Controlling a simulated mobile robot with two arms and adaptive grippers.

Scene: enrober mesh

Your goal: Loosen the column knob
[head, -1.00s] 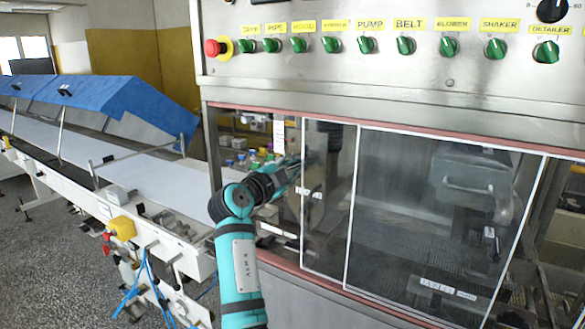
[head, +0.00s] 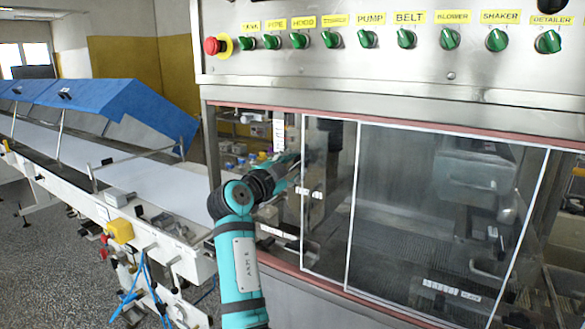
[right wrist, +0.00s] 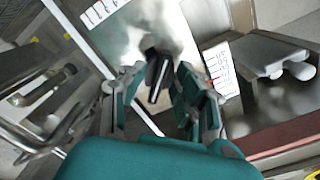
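A black knob (right wrist: 157,75) shows in the right wrist view against a shiny metal column (right wrist: 150,32). My right gripper (right wrist: 160,92) is open, with one teal finger on each side of the knob. The knob lies between or just beyond the fingertips; I cannot tell whether they touch it. In the head view my right gripper (head: 288,172) reaches into the opening at the left of the machine's window, its fingers mostly hidden. The knob cannot be made out there. My left gripper is not in view.
A white ruled scale (right wrist: 222,68) stands right of the knob. Clear window panels (head: 430,220) close the machine's front right of my gripper. Green switches (head: 406,38) and a red button (head: 212,46) sit above. A conveyor (head: 150,185) runs at the left.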

